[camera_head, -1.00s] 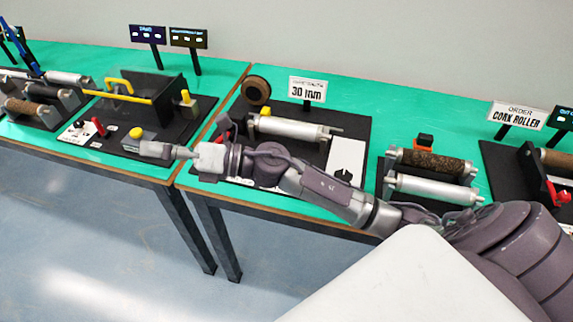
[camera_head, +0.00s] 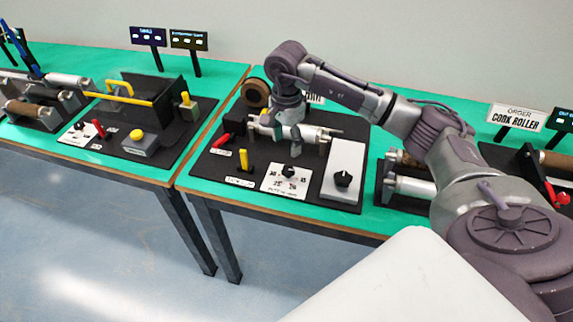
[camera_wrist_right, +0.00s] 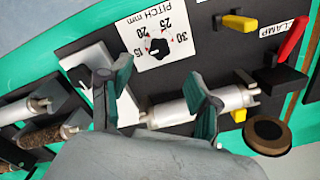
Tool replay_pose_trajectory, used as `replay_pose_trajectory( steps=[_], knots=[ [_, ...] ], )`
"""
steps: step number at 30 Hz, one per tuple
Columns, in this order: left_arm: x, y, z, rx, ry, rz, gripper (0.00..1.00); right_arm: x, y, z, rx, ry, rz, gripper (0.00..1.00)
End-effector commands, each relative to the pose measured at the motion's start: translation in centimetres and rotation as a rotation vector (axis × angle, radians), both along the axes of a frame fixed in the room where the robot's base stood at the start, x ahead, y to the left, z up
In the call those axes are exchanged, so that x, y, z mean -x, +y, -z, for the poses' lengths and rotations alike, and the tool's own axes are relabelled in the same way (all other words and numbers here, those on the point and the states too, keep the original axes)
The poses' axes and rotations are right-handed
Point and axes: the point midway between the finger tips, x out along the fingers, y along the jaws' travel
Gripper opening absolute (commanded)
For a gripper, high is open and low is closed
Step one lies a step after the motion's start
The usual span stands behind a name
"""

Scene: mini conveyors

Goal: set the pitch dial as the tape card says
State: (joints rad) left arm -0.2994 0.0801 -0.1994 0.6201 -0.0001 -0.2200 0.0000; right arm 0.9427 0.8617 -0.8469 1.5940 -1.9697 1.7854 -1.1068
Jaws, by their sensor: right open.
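The black pitch dial (camera_head: 289,171) sits on a white plate at the front of the middle station. In the right wrist view the dial (camera_wrist_right: 158,47) has the marks 15, 20, 25 and 30 around it; I cannot tell surely which one it points at. The tape card (camera_head: 315,99) is mostly hidden behind my right arm; the earlier view reads 30 mm on it. My right gripper (camera_head: 291,138) points down above the silver roller (camera_head: 309,134), behind the dial. In the wrist view the gripper (camera_wrist_right: 160,96) has its fingers apart, with nothing held. My left gripper is not in view.
Right of the dial is a grey block with a black knob (camera_head: 343,179). A yellow lever (camera_head: 245,160) and red clamp lever (camera_head: 222,140) stand left of it. A brown tape roll (camera_head: 254,93) is behind. Other stations stand on both sides.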

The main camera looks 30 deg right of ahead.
Motion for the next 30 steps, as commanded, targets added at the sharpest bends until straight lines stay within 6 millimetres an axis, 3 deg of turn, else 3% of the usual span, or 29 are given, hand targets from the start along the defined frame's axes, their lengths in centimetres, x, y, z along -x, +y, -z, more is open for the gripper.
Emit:
replay_pose_trajectory(
  steps=[6,13,18,27,30],
  knots=[
    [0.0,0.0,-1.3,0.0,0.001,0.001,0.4,0.2,0.1,4.8,-0.002,0.004,0.001,0.62],
    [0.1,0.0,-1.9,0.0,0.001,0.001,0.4,0.1,0.1,8.5,-0.004,0.002,0.001,0.62],
    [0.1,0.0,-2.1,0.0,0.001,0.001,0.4,0.0,0.1,9.7,-0.003,-0.001,0.001,0.62],
    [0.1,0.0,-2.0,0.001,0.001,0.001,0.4,0.0,0.1,9.9,-0.003,-0.001,0.0,0.62],
    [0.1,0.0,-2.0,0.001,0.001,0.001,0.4,0.0,0.1,9.9,-0.003,-0.001,0.0,0.46]
  ],
)
